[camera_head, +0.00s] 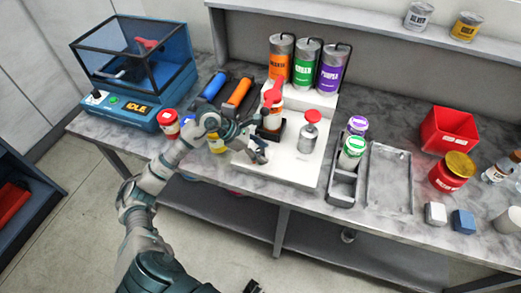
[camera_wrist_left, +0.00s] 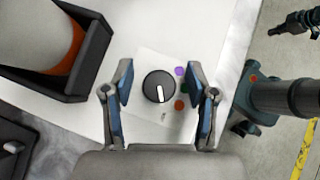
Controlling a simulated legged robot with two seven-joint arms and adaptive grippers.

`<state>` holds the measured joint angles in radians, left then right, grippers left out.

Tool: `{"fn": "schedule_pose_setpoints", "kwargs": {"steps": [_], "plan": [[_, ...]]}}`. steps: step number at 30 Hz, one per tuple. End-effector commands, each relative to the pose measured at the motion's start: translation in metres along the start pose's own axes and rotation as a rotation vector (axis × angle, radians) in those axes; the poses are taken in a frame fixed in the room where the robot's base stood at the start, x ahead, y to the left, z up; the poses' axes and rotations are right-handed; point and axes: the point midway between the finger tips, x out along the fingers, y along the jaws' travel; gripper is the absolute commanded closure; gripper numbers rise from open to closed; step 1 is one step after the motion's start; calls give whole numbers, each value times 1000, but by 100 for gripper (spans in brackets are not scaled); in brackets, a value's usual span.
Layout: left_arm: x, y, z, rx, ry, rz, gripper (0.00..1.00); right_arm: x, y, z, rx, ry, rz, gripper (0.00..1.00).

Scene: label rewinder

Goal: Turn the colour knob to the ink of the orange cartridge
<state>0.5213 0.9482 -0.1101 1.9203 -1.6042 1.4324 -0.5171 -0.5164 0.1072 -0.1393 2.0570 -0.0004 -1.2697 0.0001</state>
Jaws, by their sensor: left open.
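The colour knob (camera_wrist_left: 159,87) is round and black with a white pointer line towards the bottom of the left wrist view. Purple (camera_wrist_left: 180,71), green (camera_wrist_left: 184,88) and orange-red (camera_wrist_left: 180,105) dots lie to its right. My left gripper (camera_wrist_left: 160,77) is open, with one finger on each side of the knob and gaps visible. In the head view my left gripper (camera_head: 256,148) hides the knob, at the front of the white block. The orange cartridge (camera_head: 280,62) stands at the back, left of the green (camera_head: 305,65) and purple (camera_head: 330,72) ones. My right gripper (camera_wrist_left: 300,22) shows small and dark; its opening is unclear.
A red-topped bottle in a dark holder (camera_wrist_left: 88,68) is close to the left finger. A red-capped jar (camera_head: 310,132) stands right of my gripper. A blue machine (camera_head: 125,113), a dark rack (camera_head: 342,187) and an empty tray (camera_head: 391,205) are further off.

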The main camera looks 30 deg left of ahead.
Motion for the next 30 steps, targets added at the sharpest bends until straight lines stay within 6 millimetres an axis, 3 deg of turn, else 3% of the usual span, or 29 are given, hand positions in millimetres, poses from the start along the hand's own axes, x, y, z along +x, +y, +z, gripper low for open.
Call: {"fn": "schedule_pose_setpoints", "kwargs": {"steps": [3,4,9,11,23,30], "plan": [[-1,1,-2,-2,-2,0,42,-1,1,0,-1,2,2,100],[-1,2,-2,-2,-2,0,47,-1,2,0,-1,2,3,100],[-1,2,-2,-2,-2,-1,90,-1,3,0,-2,1,5,100],[-1,2,-3,-3,-2,-1,100,-1,3,0,-2,1,5,100],[-1,2,-5,-48,4,47,100,0,2,2,-2,-6,4,100],[-1,2,-5,-160,5,160,100,-12,2,-3,-1,2,3,100]]}}
